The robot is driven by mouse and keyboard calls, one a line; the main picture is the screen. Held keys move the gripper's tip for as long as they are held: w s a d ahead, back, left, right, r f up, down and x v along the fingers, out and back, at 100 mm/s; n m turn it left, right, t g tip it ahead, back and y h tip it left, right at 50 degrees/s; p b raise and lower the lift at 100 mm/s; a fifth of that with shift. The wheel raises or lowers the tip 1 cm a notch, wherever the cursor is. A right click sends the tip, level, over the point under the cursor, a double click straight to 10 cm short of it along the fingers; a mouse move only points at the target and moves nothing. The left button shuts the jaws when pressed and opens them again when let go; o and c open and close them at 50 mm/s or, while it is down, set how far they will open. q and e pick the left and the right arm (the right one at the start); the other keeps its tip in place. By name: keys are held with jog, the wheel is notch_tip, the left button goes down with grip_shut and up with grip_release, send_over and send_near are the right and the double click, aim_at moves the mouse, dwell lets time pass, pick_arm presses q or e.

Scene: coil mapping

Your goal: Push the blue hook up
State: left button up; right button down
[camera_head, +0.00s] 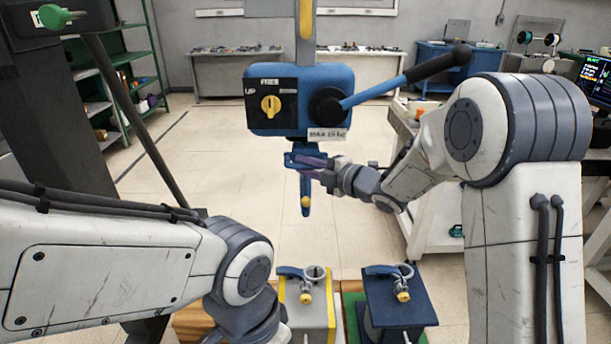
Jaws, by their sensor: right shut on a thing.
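The blue hook (305,186) hangs below a blue hoist box (350,92) in the middle of the head view. Its lower end has a small yellow-orange part. My right gripper (309,163) reaches in from the right, just under the box, and is shut on the upper part of the hook. The fingers cover some of the hook there. My left arm comes in at the lower left, and its gripper is out of view below the bottom edge.
The hoist box carries a yellow knob (270,105) on a black FREE/UP plate and a long black-tipped lever (405,82). Below stand a grey-yellow block (308,318) and a dark blue block (400,312) with fittings. Open floor lies behind the hook.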

jog(key=shift+r, duration=0.3)
jog(key=c, duration=0.8)
grip_release()
jog(key=b+v, duration=0.1)
jog(key=v, duration=0.9)
jog(key=shift+s+d+b, duration=0.15)
jog(key=shift+s+b, duration=0.05)
jog(key=shift+b, duration=0.15)
